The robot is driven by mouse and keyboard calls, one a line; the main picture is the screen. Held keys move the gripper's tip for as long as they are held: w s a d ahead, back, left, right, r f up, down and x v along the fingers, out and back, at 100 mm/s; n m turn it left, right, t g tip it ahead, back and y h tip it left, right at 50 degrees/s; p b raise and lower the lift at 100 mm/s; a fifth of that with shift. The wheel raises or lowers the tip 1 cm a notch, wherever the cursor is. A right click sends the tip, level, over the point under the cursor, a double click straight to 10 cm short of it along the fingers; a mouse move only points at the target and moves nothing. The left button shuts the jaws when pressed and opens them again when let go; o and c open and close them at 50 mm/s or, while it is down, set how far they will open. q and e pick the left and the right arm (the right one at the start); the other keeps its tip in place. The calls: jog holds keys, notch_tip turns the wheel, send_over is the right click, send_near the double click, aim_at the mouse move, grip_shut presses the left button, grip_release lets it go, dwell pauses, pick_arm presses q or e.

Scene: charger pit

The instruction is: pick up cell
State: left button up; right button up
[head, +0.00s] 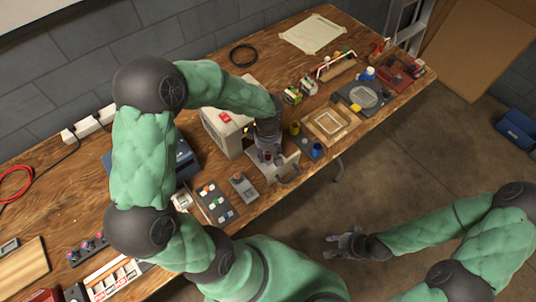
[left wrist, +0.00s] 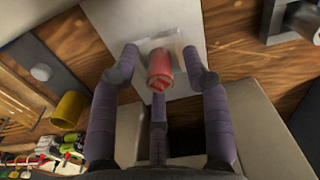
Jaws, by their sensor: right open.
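A red cylindrical cell (left wrist: 160,72) shows in the left wrist view, standing in or on a small pale metal piece on a light grey plate (left wrist: 150,18). The fingers of my left gripper (left wrist: 163,72) are spread around the cell, with gaps visible at both sides; I see no contact. In the head view my left gripper (head: 268,153) is low at the front of the beige charger box (head: 222,132) and mostly hides the cell. My right gripper (head: 346,243) is open and empty, away from the table over the floor.
The wooden table (head: 275,205) is crowded. A wooden frame (head: 329,125), a blue cup (head: 316,151) and a yellow cup (head: 294,128) stand right of my left gripper. A block tray (head: 216,202) and a small grey device (head: 243,187) lie in front. Floor around my right gripper is clear.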

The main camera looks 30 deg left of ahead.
pick_arm(q)
grip_shut()
jog(key=shift+r, duration=0.1)
